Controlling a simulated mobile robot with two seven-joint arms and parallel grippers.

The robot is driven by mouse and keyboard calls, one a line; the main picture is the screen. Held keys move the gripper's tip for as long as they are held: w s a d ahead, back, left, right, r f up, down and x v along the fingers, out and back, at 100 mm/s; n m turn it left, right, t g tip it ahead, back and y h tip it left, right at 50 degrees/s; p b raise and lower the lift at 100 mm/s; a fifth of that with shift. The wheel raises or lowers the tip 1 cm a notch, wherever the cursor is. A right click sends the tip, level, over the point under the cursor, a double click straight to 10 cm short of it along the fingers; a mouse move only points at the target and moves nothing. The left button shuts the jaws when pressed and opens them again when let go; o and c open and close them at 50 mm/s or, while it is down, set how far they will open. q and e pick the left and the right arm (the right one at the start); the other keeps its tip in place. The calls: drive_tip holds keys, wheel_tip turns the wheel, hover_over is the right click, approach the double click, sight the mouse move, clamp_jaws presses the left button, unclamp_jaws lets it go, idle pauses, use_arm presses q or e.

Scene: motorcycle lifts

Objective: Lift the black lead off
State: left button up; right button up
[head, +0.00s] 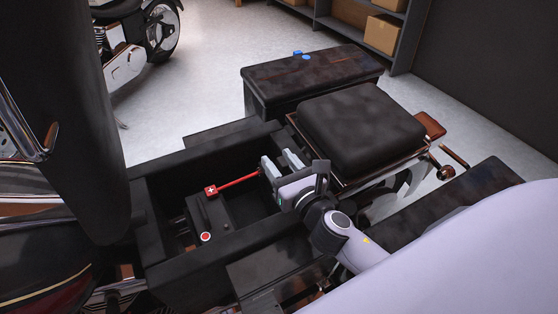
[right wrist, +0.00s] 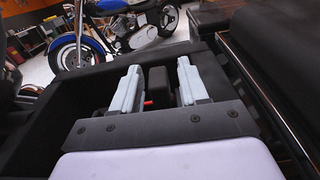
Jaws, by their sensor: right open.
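The battery (head: 222,212) is a dark box inside a black open compartment (head: 160,178). A red lead (head: 238,181) runs to a red plus-marked end piece (head: 211,190) at the battery's far left. A round red piece (head: 205,237) sits near its front. I cannot make out the black lead for certain in the head view. My right gripper (head: 280,162) is open above the compartment's right end, close to the red lead. In the right wrist view, a dark upright block (right wrist: 158,86) shows between the fingers (right wrist: 158,92); I cannot tell whether it is the black lead's end. My left gripper is not in view.
A black padded seat (head: 360,125) stands right of the compartment, beside my right gripper. A dark toolbox (head: 310,78) with small blue items lies behind. A large dark shape (head: 65,100) rises at the left. Another motorcycle (head: 125,55) and shelving (head: 350,22) stand farther back.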

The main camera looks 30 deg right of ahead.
drive_tip(key=shift+s, duration=3.3)
